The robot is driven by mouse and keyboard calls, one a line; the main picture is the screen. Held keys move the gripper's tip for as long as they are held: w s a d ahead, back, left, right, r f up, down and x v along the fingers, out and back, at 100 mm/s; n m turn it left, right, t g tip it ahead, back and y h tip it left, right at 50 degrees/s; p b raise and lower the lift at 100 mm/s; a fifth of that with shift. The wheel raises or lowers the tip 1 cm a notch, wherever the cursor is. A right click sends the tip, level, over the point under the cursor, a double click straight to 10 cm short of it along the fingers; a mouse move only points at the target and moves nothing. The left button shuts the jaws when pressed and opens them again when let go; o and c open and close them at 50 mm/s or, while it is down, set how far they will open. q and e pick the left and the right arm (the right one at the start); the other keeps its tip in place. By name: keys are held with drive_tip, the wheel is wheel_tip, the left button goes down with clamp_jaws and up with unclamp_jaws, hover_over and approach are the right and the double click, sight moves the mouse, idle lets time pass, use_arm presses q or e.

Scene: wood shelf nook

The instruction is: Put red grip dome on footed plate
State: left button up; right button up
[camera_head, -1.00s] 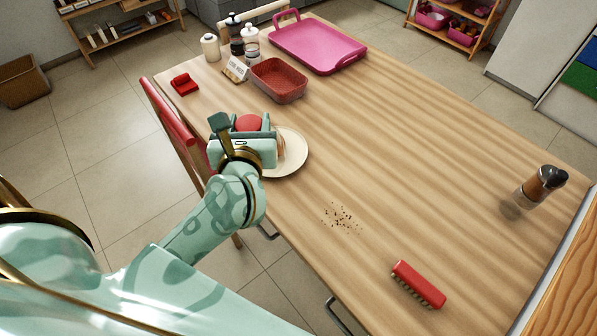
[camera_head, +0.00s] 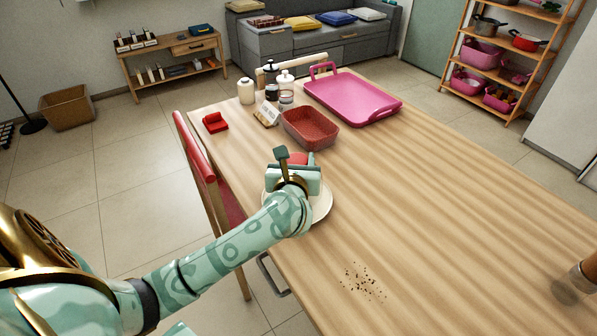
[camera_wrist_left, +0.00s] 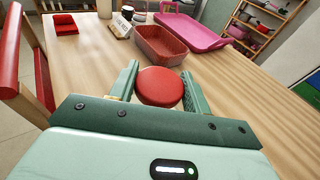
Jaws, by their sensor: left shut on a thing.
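My left gripper (camera_head: 296,160) is shut on the red grip (camera_wrist_left: 160,87) of the dome, which shows as a round red knob between the two green fingers in the left wrist view. In the head view only a little of the red grip (camera_head: 298,158) shows behind the gripper. The dome's body below the grip is hidden. The pale round footed plate (camera_head: 322,208) is on the table, largely covered by my gripper and forearm; its right rim shows. I cannot tell whether the dome touches the plate. My right gripper is not in view.
Beyond the gripper stand a red tub (camera_head: 310,129), a pink tray (camera_head: 352,98), a small sign (camera_head: 267,114), bottles (camera_head: 286,90) and a red item (camera_head: 215,123). Dark crumbs (camera_head: 362,283) lie nearer. A red-backed chair (camera_head: 199,150) is at the left edge. The table's right is mostly clear.

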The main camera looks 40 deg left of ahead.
use_arm(q)
wheel_tip(320, 180, down, 3)
drive_tip(key=shift+b, duration=0.4)
drive_tip(key=shift+r, duration=0.25)
drive_tip(key=o, duration=0.6)
drive_tip(key=shift+f, duration=0.25)
drive_tip(key=o, duration=0.4)
drive_tip(key=shift+o, duration=0.2)
drive_tip(key=shift+r, duration=0.1)
drive_tip(key=shift+r, duration=0.25)
drive_tip(key=p+v, duration=0.3)
drive_tip(key=v, duration=0.9)
drive_tip(key=shift+f, duration=0.15)
